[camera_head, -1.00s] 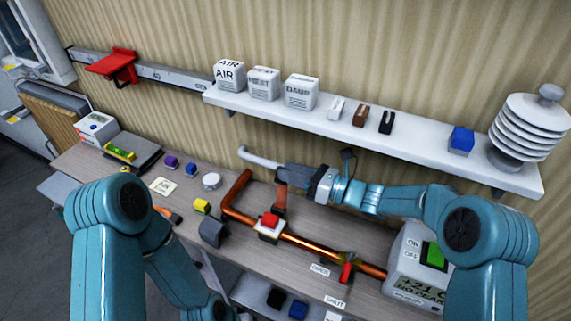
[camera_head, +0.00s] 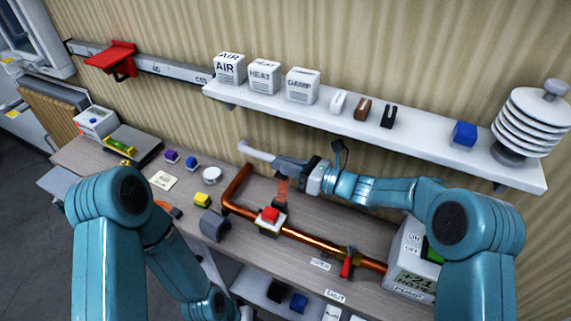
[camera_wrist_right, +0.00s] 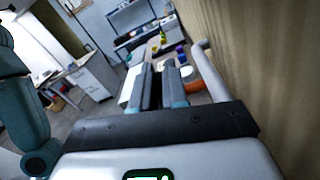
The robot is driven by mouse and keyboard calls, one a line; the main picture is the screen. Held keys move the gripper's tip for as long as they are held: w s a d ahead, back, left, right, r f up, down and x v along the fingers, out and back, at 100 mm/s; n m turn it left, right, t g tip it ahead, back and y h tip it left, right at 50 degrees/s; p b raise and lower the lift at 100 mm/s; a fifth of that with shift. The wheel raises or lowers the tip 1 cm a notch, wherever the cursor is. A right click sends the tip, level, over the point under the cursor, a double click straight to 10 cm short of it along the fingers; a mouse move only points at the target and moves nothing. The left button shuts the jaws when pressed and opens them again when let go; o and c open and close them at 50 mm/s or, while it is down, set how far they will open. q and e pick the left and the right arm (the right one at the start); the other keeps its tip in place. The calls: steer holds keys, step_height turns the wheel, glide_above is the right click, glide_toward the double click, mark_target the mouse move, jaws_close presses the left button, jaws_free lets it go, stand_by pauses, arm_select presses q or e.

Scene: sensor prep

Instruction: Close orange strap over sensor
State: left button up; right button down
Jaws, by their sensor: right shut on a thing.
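The sensor is a small white block with a red top (camera_head: 270,215), seated on the copper pipe (camera_head: 311,245) in the head view. The orange strap (camera_head: 282,192) stands up behind it, not lying across its top. My right gripper (camera_head: 284,167) comes in from the right, above and behind the sensor, and is shut on the strap's upper end.
A pale rod (camera_head: 259,151) lies close to the right fingers. The wall shelf (camera_head: 425,146) with labelled boxes is above my right arm. A red valve handle (camera_head: 346,266) and a white device (camera_head: 407,265) are to the right. A grey curved piece (camera_head: 212,225) is left of the sensor.

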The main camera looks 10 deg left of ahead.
arm_select(q)
step_height(320, 180, down, 15)
steer(key=b, duration=1.4)
arm_select(e)
steer(key=shift+s+a+f+n, duration=0.1)
steer(key=shift+s+a+n, duration=0.25)
steer(key=shift+s+n, duration=0.75)
steer(key=shift+s+a+f+n, duration=0.1)
steer(key=shift+s+a+n, duration=0.25)
steer(key=shift+s+n, duration=0.8)
steer(key=shift+s+a+f+n, duration=0.1)
steer(key=shift+s+a+n, duration=0.25)
steer(key=shift+s+n, duration=0.75)
arm_select(q)
steer(key=shift+r, duration=0.15)
arm_select(e)
steer(key=c, duration=1.2)
jaws_free()
steer(key=shift+r, duration=0.1)
steer(key=shift+d, duration=0.1)
arm_select(q)
steer(key=shift+f+b, duration=0.8)
steer(key=shift+b, duration=0.1)
arm_select(e)
steer(key=v, duration=1.6)
steer(key=shift+d, duration=0.15)
arm_select(q)
steer(key=c, duration=0.4)
